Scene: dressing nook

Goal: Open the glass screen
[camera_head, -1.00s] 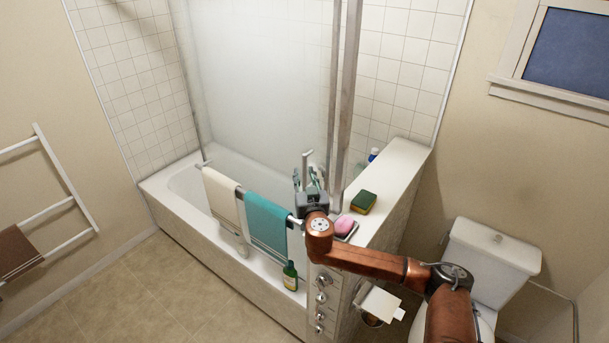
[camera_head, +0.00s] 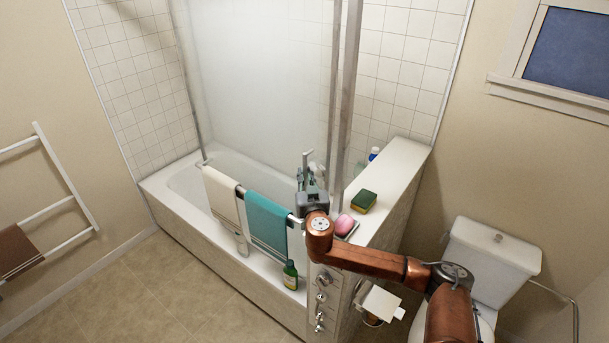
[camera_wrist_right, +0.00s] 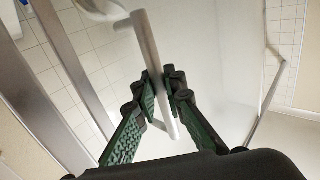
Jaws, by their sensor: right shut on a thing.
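The frosted glass screen (camera_head: 265,70) stands upright along the tub in the head view, with a metal frame post at its right. It also shows as a pale pane in the right wrist view (camera_wrist_right: 225,60). Its metal bar handle (camera_head: 306,158) stands near the screen's lower right. My right gripper (camera_head: 310,175) is at this handle, above the tub's near right corner. In the right wrist view, the green-padded fingers (camera_wrist_right: 165,82) are shut on the handle bar (camera_wrist_right: 146,45), which passes between them. My left gripper is not in view.
A cream towel (camera_head: 222,195) and a teal towel (camera_head: 266,223) hang on a rail left of my gripper. A green bottle (camera_head: 290,275) stands on the tub's edge. A pink soap (camera_head: 345,224) and a sponge (camera_head: 363,201) lie on the ledge close to my arm.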

